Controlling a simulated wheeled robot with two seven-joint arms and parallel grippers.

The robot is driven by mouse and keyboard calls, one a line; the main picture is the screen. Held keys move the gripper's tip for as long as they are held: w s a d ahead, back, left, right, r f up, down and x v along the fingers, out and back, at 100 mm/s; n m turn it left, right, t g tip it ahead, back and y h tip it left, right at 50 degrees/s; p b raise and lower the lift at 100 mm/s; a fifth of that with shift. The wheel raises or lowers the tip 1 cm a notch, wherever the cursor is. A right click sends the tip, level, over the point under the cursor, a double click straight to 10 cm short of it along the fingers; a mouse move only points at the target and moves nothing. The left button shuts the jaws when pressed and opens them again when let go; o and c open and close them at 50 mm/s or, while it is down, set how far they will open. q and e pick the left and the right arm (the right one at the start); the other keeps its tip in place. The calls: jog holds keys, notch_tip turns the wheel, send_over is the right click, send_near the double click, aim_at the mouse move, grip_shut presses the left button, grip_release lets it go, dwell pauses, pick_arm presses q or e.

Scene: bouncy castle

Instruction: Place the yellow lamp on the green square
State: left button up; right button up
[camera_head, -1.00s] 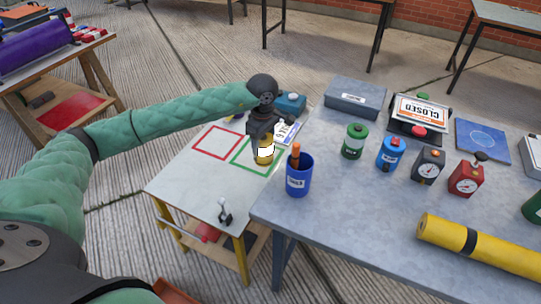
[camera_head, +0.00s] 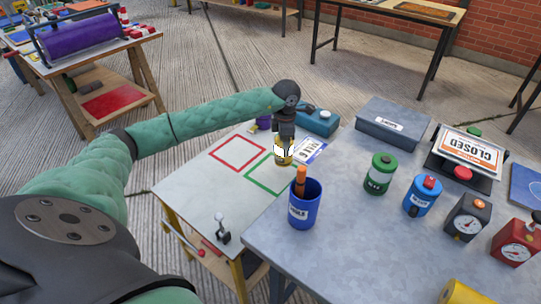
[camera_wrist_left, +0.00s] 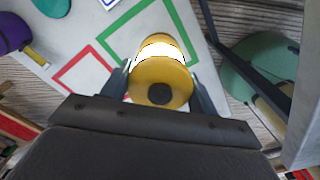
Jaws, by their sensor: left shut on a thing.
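The yellow lamp (camera_head: 284,157) has a bright white band and is held in my left gripper (camera_head: 284,140). In the left wrist view the lamp (camera_wrist_left: 160,78) sits between the two fingers of the gripper (camera_wrist_left: 160,85), its round yellow end with a dark centre facing the camera. The green square (camera_head: 259,185) is an outline on the white table. In the head view the lamp is over the square's upper right corner; whether it touches the table I cannot tell. The green outline also shows in the left wrist view (camera_wrist_left: 118,22), partly hidden by the lamp. My right gripper is out of view.
A red square outline (camera_head: 237,139) lies left of the green one. A blue cup (camera_head: 304,208) with an orange-handled tool stands close by on the grey table (camera_head: 350,240). A teal box (camera_head: 318,122) and a white label card (camera_head: 310,152) are beside the lamp.

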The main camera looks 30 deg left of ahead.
pick_arm(q)
jog(key=a+f, duration=0.2)
jog(key=a+f+p, duration=0.1)
jog(key=a+f, duration=0.1)
jog(key=f, duration=0.1)
jog(key=a+f, duration=0.2)
jog(key=shift+s+a+f, duration=0.15)
jog(key=shift+a+f, duration=0.05)
jog(key=shift+f, duration=0.3)
jog(key=o, duration=1.2)
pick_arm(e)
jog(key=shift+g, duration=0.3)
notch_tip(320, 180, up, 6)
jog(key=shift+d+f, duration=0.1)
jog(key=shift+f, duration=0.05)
